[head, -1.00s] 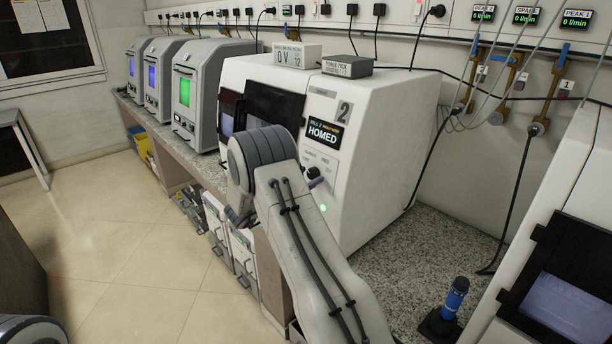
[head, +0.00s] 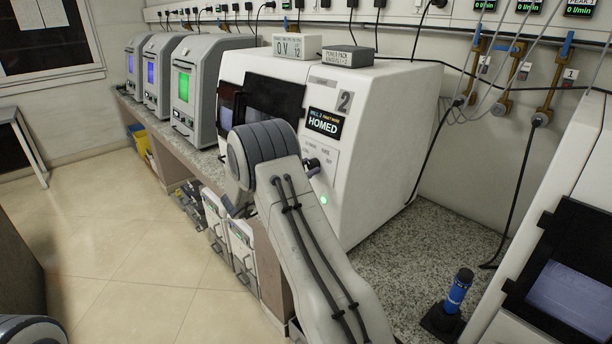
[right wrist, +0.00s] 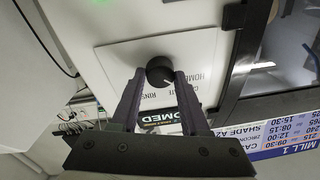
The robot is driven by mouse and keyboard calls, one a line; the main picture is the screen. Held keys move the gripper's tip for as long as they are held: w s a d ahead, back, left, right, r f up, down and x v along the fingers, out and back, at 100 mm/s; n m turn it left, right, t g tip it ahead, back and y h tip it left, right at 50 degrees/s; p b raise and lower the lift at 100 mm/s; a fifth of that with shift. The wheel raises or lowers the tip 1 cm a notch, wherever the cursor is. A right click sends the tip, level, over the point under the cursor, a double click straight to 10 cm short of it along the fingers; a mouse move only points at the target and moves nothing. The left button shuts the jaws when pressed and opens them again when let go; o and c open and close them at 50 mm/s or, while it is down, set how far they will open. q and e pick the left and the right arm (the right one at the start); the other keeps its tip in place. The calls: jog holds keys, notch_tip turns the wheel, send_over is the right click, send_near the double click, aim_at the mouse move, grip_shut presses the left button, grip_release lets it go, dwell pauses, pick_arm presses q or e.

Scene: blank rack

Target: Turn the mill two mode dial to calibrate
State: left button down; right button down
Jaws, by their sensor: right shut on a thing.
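Mill two (head: 385,130) is the white machine in the middle of the head view, marked with a 2; its small screen (head: 323,124) reads HOMED. Its mode dial is a round black knob (right wrist: 158,68) on a white front panel (right wrist: 110,60) in the right wrist view. My right gripper (right wrist: 157,76) is shut on this dial, one finger on each side. A pale pointer mark shows on the knob, but the setting is unclear because the fingers hide part of the labels. In the head view my right arm hides most of the gripper. My left gripper is not in view.
A voltage box (head: 297,46) and a power pack (head: 347,56) sit on top of the mill. A blue-handled tool (head: 458,291) stands on the speckled counter (head: 430,250) to the right. Grey machines with lit windows (head: 184,86) stand to the left.

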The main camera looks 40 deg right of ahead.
jog(key=m+b, duration=0.3)
jog(key=m+g+b, duration=0.1)
jog(key=shift+w+f+b, duration=0.1)
jog(key=shift+f+b, duration=0.15)
jog(key=shift+b, duration=0.15)
jog(key=shift+r+m+g+b, duration=0.2)
jog(key=shift+m+g+b, duration=0.1)
jog(key=shift+m+b, duration=0.95)
jog(key=shift+c, duration=2)
grip_release()
jog(key=shift+a, duration=0.15)
jog(key=a+b, duration=0.1)
jog(key=a, duration=0.9)
jog(key=shift+s+a, duration=0.15)
jog(key=shift+s, duration=0.05)
